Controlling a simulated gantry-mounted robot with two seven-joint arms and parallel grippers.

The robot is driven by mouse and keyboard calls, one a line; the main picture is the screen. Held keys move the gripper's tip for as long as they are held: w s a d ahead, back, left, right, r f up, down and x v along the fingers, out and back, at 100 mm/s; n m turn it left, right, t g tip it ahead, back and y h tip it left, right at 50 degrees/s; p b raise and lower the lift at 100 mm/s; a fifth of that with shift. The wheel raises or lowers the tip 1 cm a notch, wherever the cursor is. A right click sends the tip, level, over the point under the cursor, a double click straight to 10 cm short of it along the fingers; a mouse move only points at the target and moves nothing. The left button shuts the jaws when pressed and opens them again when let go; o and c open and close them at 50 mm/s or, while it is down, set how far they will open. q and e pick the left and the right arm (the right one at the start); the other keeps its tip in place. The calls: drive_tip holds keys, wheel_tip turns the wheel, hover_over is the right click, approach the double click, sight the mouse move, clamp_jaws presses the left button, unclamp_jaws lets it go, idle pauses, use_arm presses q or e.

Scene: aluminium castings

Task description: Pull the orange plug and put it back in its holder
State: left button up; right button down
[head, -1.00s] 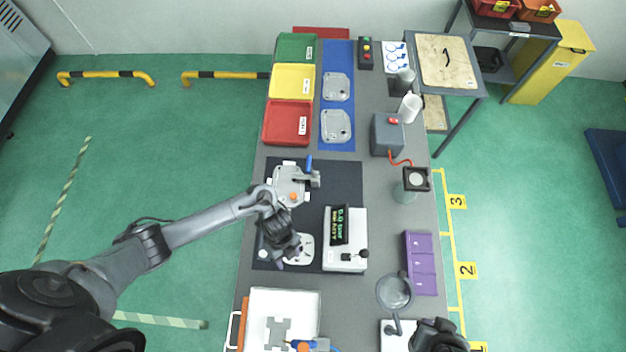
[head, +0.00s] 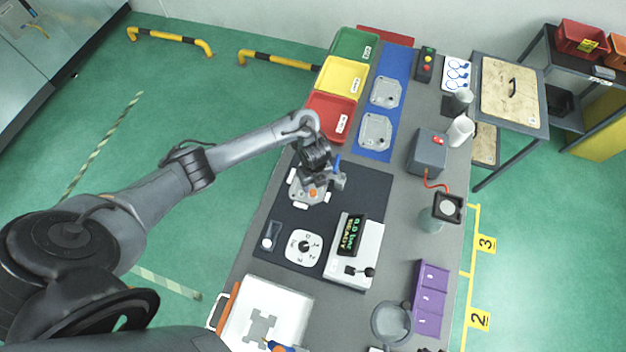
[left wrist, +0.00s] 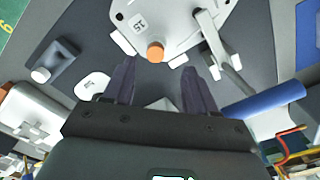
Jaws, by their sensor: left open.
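The orange plug (head: 313,193) sits in the near edge of a grey casting (head: 298,187). In the left wrist view the plug (left wrist: 155,52) shows as a short orange round end at the rim of the casting (left wrist: 180,18). My left gripper (head: 317,181) is over the casting, close to the plug. In the left wrist view its two fingers (left wrist: 160,75) are apart and empty, with the plug just beyond and between their tips. A small dark block with a white round part (head: 269,237), possibly the holder, lies nearer on the dark mat. My right gripper is not clearly visible.
A toggle clamp with a blue handle (left wrist: 265,100) stands right beside the casting. A white dial plate (head: 304,247) and a white display box (head: 354,252) are nearer on the mat (head: 372,190). Red (head: 330,117), yellow and green trays stand farther back.

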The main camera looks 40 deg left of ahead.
sight(313, 192)
use_arm(q)
drive_tip(key=shift+s+d+f, duration=0.1)
drive_tip(key=shift+s+f, duration=0.1)
drive_tip(key=shift+f, duration=1.2)
drive_tip(key=shift+s+f, duration=0.15)
drive_tip(key=shift+f, duration=1.2)
clamp_jaws()
